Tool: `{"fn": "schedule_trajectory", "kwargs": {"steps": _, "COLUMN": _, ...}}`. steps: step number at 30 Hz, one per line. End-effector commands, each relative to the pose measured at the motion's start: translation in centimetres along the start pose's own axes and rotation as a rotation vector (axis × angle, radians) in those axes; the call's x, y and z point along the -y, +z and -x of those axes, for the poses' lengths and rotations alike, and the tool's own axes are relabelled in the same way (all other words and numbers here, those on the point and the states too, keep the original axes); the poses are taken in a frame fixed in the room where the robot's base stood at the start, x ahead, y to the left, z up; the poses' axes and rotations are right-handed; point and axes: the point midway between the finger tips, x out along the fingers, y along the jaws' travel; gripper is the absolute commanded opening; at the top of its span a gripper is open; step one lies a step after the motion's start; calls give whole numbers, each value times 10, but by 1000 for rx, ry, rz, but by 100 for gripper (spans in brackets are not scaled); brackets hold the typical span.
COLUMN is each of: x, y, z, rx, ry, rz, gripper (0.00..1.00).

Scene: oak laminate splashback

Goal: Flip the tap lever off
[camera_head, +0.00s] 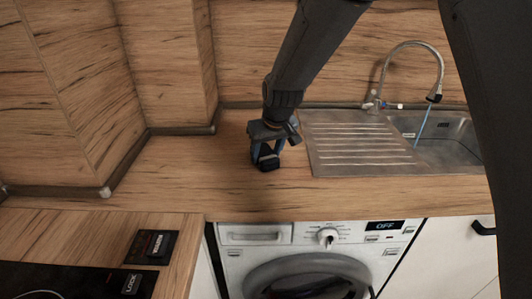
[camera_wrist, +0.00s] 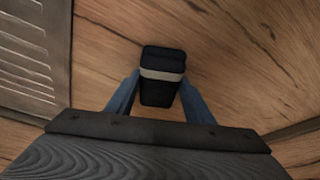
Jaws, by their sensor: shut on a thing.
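The chrome tap (camera_head: 412,45) stands behind the sink, with its arched spout over the basin. A thin blue stream (camera_head: 421,126) runs down from the spout. Small fittings (camera_head: 378,103) show at the tap's base, but the lever is too small to make out clearly. My gripper (camera_head: 262,156) is over the wooden counter, left of the drainboard and well apart from the tap. It is shut on a small black object with a pale band, seen between the blue fingers in the wrist view (camera_wrist: 162,92).
The sink's ribbed metal drainboard (camera_head: 355,143) lies between my gripper and the basin (camera_head: 450,140). A washing machine (camera_head: 310,262) is below the counter. A dark hob (camera_head: 75,280) is at lower left. The counter (camera_head: 185,165) left of my gripper is clear.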

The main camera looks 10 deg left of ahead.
Motion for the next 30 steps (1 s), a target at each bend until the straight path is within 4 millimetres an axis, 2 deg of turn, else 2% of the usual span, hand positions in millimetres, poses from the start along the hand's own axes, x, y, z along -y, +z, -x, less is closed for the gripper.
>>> {"fn": "schedule_trajectory", "kwargs": {"steps": 2, "x": 0, "y": 1, "z": -2, "rx": 0, "ry": 0, "rz": 0, "gripper": 26}}
{"fn": "schedule_trajectory", "kwargs": {"steps": 3, "x": 0, "y": 1, "z": -3, "rx": 1, "ry": 0, "rz": 0, "gripper": 49}}
{"fn": "schedule_trajectory", "kwargs": {"steps": 6, "x": 0, "y": 1, "z": -2, "rx": 0, "ry": 0, "rz": 0, "gripper": 66}}
{"fn": "schedule_trajectory", "kwargs": {"steps": 14, "x": 0, "y": 1, "z": -2, "rx": 0, "ry": 0, "rz": 0, "gripper": 66}}
{"fn": "schedule_trajectory", "kwargs": {"steps": 19, "x": 0, "y": -1, "z": 6, "rx": -2, "ry": 0, "rz": 0, "gripper": 66}}
{"fn": "schedule_trajectory", "kwargs": {"steps": 23, "x": 0, "y": -2, "z": 22, "rx": -4, "ry": 0, "rz": 0, "gripper": 66}}
{"fn": "schedule_trajectory", "kwargs": {"steps": 30, "x": 0, "y": -2, "z": 68, "rx": -5, "ry": 0, "rz": 1, "gripper": 66}}
